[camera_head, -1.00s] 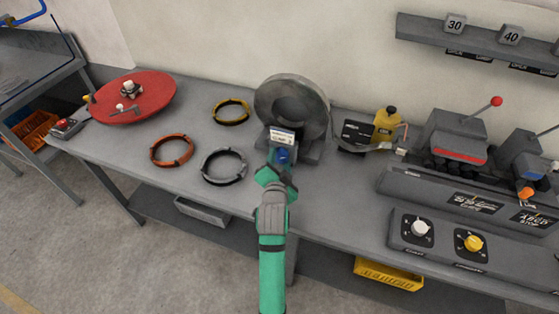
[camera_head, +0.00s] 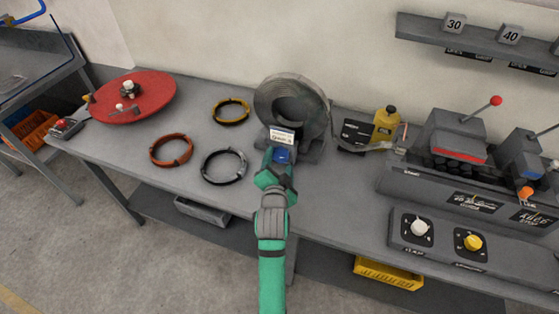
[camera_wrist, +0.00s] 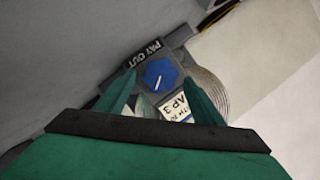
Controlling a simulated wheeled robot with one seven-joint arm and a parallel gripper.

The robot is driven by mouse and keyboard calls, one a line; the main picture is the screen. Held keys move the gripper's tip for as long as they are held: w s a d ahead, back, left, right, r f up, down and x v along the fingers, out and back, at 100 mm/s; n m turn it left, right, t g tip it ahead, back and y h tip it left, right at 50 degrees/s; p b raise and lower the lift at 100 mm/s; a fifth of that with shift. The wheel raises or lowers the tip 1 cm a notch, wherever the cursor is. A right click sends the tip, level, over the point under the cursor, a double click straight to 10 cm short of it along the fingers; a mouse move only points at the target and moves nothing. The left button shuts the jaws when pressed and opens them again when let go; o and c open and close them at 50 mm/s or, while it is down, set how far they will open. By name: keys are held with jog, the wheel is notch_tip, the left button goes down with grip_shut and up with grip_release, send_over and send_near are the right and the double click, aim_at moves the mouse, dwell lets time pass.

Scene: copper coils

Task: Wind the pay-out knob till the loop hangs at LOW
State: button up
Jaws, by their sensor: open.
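The blue pay-out knob (camera_head: 282,156) is on the front of the stand below a large grey coil (camera_head: 292,88). In the wrist view the knob (camera_wrist: 161,73) has a white pointer line and sits beside a PAY OUT label (camera_wrist: 142,53). My gripper (camera_head: 272,172) is open, close in front of the knob. In the wrist view its fingertips (camera_wrist: 160,79) lie on either side of the knob; I cannot tell whether they touch it. A grey strip (camera_head: 372,149) sags slightly right of the coil, before a dark panel (camera_head: 355,132). No LOW mark is readable.
A yellow bottle (camera_head: 386,124) stands behind the strip. A machine (camera_head: 458,140) and a dial panel (camera_head: 440,240) are at right.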

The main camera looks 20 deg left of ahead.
jog(key=v, duration=0.9)
jog(key=shift+s+r, duration=0.1)
jog(key=shift+s, duration=0.1)
jog(key=shift+d, duration=0.1)
